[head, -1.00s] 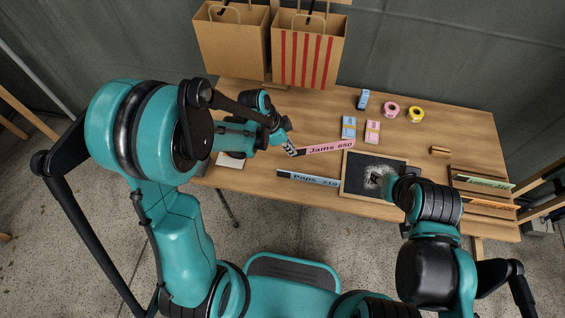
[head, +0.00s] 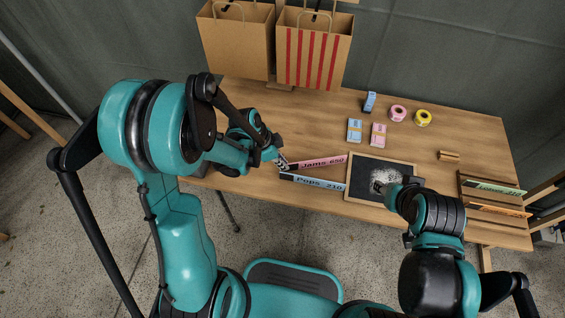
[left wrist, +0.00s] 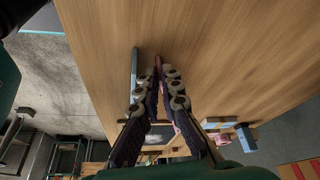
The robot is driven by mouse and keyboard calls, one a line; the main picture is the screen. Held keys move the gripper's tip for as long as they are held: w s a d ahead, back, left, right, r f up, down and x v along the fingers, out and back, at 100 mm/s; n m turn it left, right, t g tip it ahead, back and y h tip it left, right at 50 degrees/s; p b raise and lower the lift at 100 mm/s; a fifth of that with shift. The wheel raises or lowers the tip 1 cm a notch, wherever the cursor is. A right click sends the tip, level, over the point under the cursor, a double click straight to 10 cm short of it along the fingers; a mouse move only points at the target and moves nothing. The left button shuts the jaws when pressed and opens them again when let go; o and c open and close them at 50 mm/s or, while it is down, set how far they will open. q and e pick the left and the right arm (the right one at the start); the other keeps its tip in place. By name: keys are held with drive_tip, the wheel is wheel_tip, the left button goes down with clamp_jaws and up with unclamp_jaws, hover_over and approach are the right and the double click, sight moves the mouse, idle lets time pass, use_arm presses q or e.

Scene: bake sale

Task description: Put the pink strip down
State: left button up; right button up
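The pink strip (head: 322,161), lettered "Jams 650", is on the wooden table, just behind the blue strip (head: 318,182), lettered "Pops 210". The two are close, slightly angled to each other. My left gripper (head: 281,163) is at the pink strip's left end. In the left wrist view its fingers (left wrist: 155,85) stand apart, with the pink strip's end (left wrist: 157,62) between and just beyond the tips, and the blue strip (left wrist: 134,62) beside the left finger. My right gripper (head: 379,187) is over the dark chalkboard (head: 362,172); its fingers are mostly hidden.
Two paper bags (head: 236,50), one red-striped (head: 313,55), are at the back. Blue and pink packs (head: 379,134), pink tape (head: 398,113) and yellow tape (head: 423,117) sit behind the board. A wooden rack (head: 493,201) holds green and orange strips at right.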

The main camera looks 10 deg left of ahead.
use_arm(q)
drive_tip(key=shift+o, duration=0.2)
drive_tip(key=shift+r, duration=0.1)
drive_tip(key=shift+r+p, duration=0.2)
drive_tip(key=shift+p, duration=0.1)
drive_tip(key=s+a+r+n+t+y+p, duration=0.2)
drive_tip(key=s+r+n, duration=0.3)
drive_tip(key=r, duration=0.6)
drive_tip(key=s+a+r+n+t+y+p, duration=0.2)
drive_tip(key=s+r+n, duration=0.4)
drive_tip(key=r, duration=0.5)
drive_tip(key=shift+s+a+r+n+t+p, duration=0.2)
drive_tip(key=shift+a+n+t+p, duration=0.35)
drive_tip(key=shift+a+n, duration=0.7)
use_arm(e)
wheel_tip(320, 180, up, 5)
drive_tip(key=shift+r, duration=0.15)
drive_tip(key=shift+c, duration=0.7)
use_arm(q)
drive_tip(key=shift+w+d, duration=0.1)
use_arm(e)
drive_tip(key=shift+d, duration=0.1)
